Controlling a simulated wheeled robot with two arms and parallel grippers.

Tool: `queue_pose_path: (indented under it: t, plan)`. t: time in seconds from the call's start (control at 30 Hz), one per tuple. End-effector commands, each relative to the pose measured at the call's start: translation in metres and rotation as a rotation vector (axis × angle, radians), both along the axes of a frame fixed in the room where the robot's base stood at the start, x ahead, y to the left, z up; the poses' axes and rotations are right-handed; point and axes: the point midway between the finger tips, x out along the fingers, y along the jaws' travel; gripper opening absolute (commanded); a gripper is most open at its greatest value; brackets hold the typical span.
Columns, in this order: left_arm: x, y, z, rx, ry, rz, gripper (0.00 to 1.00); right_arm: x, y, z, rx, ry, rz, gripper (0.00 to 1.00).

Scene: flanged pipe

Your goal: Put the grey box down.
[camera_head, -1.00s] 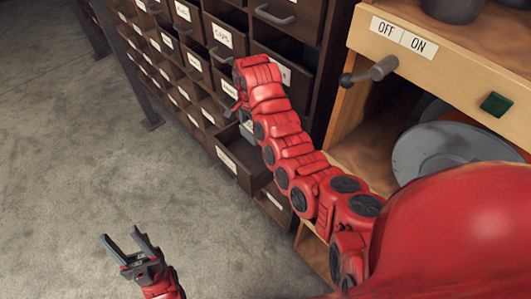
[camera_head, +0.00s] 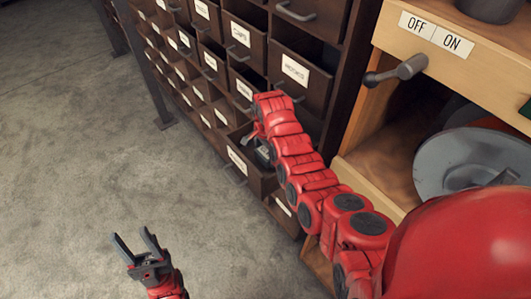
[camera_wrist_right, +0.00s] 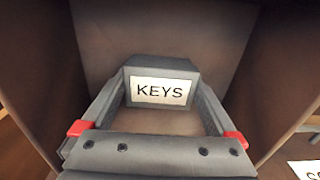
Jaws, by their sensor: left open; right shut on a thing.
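The grey box (camera_wrist_right: 160,65) carries a KEYS label and shows between the fingers of my right gripper (camera_wrist_right: 160,84) in the wrist view. My right gripper is shut on it. In the head view the grey box (camera_head: 265,153) is a small, partly hidden shape at the opening of a pulled-out drawer (camera_head: 262,184), below the end of my red right arm. Brown walls surround it in the wrist view. I cannot tell whether the box touches the drawer's floor. My left gripper (camera_head: 132,240) is open and empty over the grey floor.
A dark cabinet with several labelled drawers (camera_head: 293,70) stands around the open drawer. On the right is a wooden bench with an OFF/ON label (camera_head: 436,34), a grey lever (camera_head: 396,73) and a round grey disc (camera_head: 450,165). The carpet (camera_head: 70,170) at left is clear.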

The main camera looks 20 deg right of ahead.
Motion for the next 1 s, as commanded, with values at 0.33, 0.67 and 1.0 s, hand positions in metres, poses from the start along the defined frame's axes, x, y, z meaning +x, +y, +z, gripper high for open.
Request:
queue_pose_path:
  t: [0.33, 0.67, 1.0]
  plan:
    - [0.0, 0.0, -0.003, 0.0, 0.0, 0.0, 0.5, 0.0, 0.0, -0.006, 0.001, 0.0, 0.0, 0.25]
    - [0.0, 0.0, -0.001, 0.0, 0.0, 0.0, 0.5, 0.0, 0.0, -0.004, 0.001, 0.001, 0.0, 1.0]
    - [0.0, 0.0, -0.017, 0.0, 0.0, 0.0, 0.5, 0.002, 0.0, 0.027, 0.0, -0.006, 0.0, 1.0]
